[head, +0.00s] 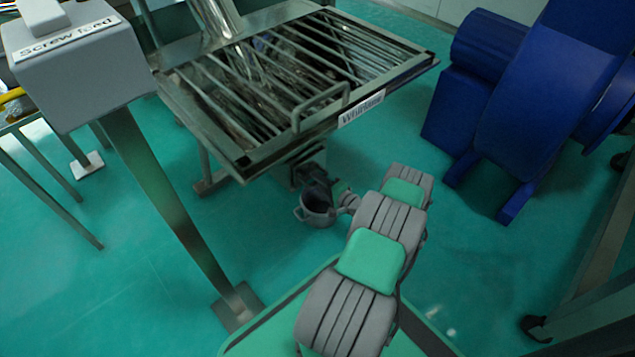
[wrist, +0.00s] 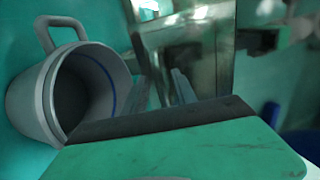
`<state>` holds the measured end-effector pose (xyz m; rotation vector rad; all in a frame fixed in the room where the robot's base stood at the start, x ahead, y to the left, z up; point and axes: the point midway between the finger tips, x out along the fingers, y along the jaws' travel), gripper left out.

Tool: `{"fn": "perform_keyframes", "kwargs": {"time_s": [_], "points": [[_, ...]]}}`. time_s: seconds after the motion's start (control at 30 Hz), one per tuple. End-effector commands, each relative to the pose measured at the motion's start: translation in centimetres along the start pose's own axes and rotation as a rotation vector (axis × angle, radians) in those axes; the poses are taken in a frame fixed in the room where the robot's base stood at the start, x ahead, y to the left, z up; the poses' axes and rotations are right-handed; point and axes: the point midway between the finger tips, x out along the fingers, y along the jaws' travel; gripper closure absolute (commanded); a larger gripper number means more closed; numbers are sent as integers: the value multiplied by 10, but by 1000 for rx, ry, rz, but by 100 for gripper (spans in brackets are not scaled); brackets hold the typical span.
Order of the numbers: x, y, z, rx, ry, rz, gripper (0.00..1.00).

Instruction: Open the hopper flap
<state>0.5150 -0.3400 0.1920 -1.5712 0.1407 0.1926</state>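The steel hopper (head: 250,165) has a barred grate (head: 330,50) on top, with a bent bar handle (head: 320,104) at its front edge. The grate lies flat over the opening. I cannot tell a separate flap apart from it. My gripper (head: 322,187) is low, below the hopper's front edge and apart from the handle. In the wrist view, narrow finger shapes (wrist: 163,90) show past a green and dark part, but their gap is unclear. A grey pot (head: 318,212) is close to my gripper; it also shows in the wrist view (wrist: 32,100). Contact is unclear.
A grey box labelled "Screw feed" (head: 75,75) stands on a post (head: 165,205) at the left. A blue machine (head: 540,110) is at the right. Green floor (head: 100,290) is open at the lower left. A dark frame (head: 600,250) stands at the right edge.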

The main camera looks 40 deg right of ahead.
Motion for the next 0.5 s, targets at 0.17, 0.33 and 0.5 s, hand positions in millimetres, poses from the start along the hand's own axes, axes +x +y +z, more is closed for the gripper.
{"fn": "perform_keyframes", "kwargs": {"time_s": [0.17, 0.33, 0.5], "points": [[11, 0, -1, 0, 2, 0, 66], [10, 0, -2, 1, 4, 0, 66], [10, 0, -2, 1, 5, 0, 80]]}}
